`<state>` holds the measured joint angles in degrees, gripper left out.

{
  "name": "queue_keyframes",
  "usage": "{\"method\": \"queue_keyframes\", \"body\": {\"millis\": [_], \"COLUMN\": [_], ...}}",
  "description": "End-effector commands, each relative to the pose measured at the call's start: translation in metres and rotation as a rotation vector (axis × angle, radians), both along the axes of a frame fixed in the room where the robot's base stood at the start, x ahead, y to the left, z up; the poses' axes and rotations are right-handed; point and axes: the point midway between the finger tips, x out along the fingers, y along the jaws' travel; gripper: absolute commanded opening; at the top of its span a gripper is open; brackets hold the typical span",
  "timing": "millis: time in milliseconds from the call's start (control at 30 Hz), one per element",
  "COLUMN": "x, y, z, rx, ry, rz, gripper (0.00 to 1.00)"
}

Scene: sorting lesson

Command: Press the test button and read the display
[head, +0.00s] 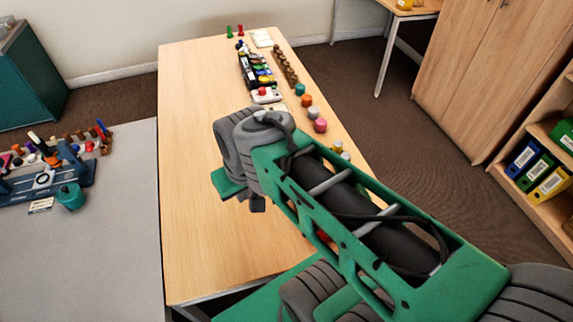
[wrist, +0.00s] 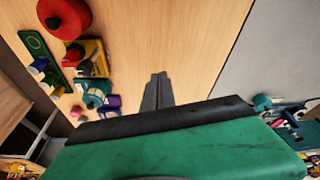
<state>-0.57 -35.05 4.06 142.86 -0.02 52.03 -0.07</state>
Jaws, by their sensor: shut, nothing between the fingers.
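A pale box with a red round button on top (head: 263,94) sits on the wooden table (head: 200,110), beyond my arm in the head view. A small pale piece (head: 279,107) lies just in front of it, partly hidden by my arm. I cannot make out a lit display or any reading. My gripper (head: 257,205) is over the near half of the table, apart from the button box. In the wrist view my gripper (wrist: 158,78) has its dark fingers together and empty, above bare wood. The button box cannot be told in the wrist view.
A row of coloured pieces, including a pink one (head: 320,126), runs along the table's right side. A dark rack (head: 252,68) stands farther back. A large red round piece (wrist: 65,16) is in the wrist view. The left strip of the table is clear. A grey table (head: 110,230) adjoins it.

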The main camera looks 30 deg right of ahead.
Motion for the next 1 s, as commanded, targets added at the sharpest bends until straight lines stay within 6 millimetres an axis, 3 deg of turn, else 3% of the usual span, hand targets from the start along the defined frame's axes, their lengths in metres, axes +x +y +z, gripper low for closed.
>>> {"method": "queue_keyframes", "body": {"millis": [400, 567, 667, 800, 900, 1000], "x": [0.001, 0.026, 0.055, 0.078, 0.073, 0.060], "y": [-0.001, -0.024, -0.066, -0.151, -0.208, -0.249], "z": [0.001, 0.007, 0.003, -0.020, -0.040, -0.055], "rx": [0.002, 0.078, 0.216, 0.516, 0.757, 0.968], "ry": [0.002, 0.037, 0.071, 0.094, 0.082, 0.058], "rz": [-0.008, -0.186, -0.449, -0.918, -1.236, -1.476], "gripper": [0.00, 0.00, 0.00, 0.00, 0.00, 0.00]}}
